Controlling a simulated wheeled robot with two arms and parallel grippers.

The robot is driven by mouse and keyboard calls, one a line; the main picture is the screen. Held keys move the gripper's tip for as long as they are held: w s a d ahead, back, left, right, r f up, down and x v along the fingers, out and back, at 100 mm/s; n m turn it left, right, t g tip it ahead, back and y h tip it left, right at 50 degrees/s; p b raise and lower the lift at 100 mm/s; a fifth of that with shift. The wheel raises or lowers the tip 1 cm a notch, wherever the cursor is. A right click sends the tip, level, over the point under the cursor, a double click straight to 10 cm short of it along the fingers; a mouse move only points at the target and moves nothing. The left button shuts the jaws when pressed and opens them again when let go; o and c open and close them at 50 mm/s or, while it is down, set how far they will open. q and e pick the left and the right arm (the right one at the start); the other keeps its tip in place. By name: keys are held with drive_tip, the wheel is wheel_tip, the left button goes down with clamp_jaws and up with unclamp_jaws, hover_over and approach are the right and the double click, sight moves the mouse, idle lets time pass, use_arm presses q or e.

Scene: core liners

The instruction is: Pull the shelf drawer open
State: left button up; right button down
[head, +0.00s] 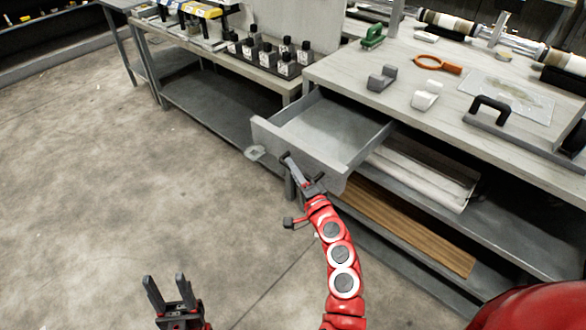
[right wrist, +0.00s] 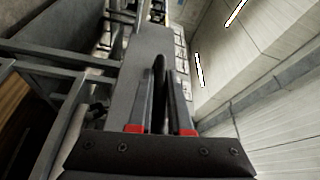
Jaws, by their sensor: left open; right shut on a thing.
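The grey shelf drawer (head: 330,128) stands pulled out from under the workbench top in the head view, and its inside looks empty. Its front panel (head: 265,138) faces my right arm. My right gripper (head: 293,170) is at that front and shut on the dark drawer handle (head: 285,156). The right wrist view shows the dark handle (right wrist: 160,85) between the two fingers, with the grey drawer front (right wrist: 150,50) behind. Most of the handle is hidden by the fingers. My left gripper (head: 166,281) is open and empty above the floor, away from the drawer.
The workbench top (head: 390,95) holds an orange-handled tool (head: 438,64), a green tool (head: 373,37) and grey and white holders. The concrete floor (head: 130,180) at left is clear.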

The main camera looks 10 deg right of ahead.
sight(303, 162)
drive_tip(key=w+d+b, duration=0.2)
drive_tip(key=d, duration=0.1)
drive_tip(key=shift+f, duration=0.2)
drive_tip(key=shift+w+d, duration=0.2)
drive_tip(key=shift+w, duration=0.1)
drive_tip(key=shift+r, duration=0.15)
drive_tip(key=c, duration=0.8)
unclamp_jaws()
drive_tip(key=shift+c, duration=0.2)
drive_tip(key=shift+s, duration=0.15)
drive_tip(key=b+v, duration=0.2)
drive_tip(key=v, duration=1.5)
